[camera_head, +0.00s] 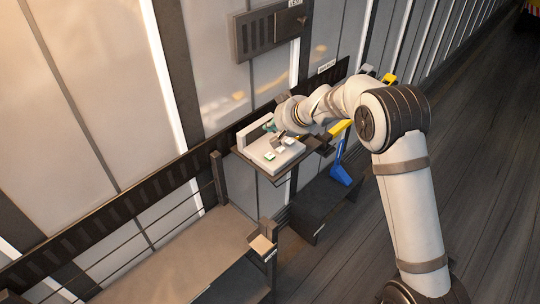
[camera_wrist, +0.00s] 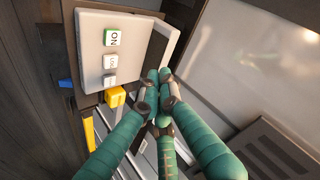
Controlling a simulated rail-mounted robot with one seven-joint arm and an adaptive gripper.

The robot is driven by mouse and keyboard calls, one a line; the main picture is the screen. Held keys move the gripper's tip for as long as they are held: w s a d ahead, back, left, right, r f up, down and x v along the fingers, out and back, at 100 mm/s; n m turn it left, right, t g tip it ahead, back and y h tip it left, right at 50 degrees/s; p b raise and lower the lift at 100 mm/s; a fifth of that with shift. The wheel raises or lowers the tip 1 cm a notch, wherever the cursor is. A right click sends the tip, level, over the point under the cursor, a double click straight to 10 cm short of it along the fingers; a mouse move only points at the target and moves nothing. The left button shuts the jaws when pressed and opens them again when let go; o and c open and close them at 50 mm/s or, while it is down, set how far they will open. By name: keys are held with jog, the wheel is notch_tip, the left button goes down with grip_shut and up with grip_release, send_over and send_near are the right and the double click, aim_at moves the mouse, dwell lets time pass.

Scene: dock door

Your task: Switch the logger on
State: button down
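A pale, box-like unit (camera_head: 262,148), which looks like the logger, sits on a dark shelf against the wall. Its sloped face carries a row of three button-like keys. In the wrist view the panel (camera_wrist: 105,25) is at the upper left. Its top key (camera_wrist: 112,37) has a green edge and reads ON; the middle key (camera_wrist: 110,62) and lower key (camera_wrist: 109,80) have labels too small to read. My gripper (camera_head: 268,126) is at the back of the unit in the head view. In the wrist view its teal fingers (camera_wrist: 160,80) meet at the tips, empty, beside the panel's edge; contact is unclear.
A dark wall box (camera_head: 268,30) hangs above. A yellow item (camera_head: 339,128) and a blue item (camera_head: 341,172) are right of the shelf; yellow also shows in the wrist view (camera_wrist: 115,97). A bench (camera_head: 185,250) stands at lower left. The floor at right is open.

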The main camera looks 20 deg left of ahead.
jog(key=b, duration=0.6)
send_over(271, 156)
notch_tip(271, 156, down, 7)
jog(key=shift+s+f, duration=0.15)
jog(key=shift+f+b, duration=0.7)
jog(key=shift+f, duration=0.05)
jog(key=shift+f+b, duration=0.95)
jog(key=shift+b, duration=0.4)
dwell(1.1)
dwell(0.3)
jog(key=shift+r+p, duration=0.65)
jog(key=shift+r, duration=0.3)
jog(key=shift+r+p, duration=1.9)
jog(key=shift+r, duration=0.6)
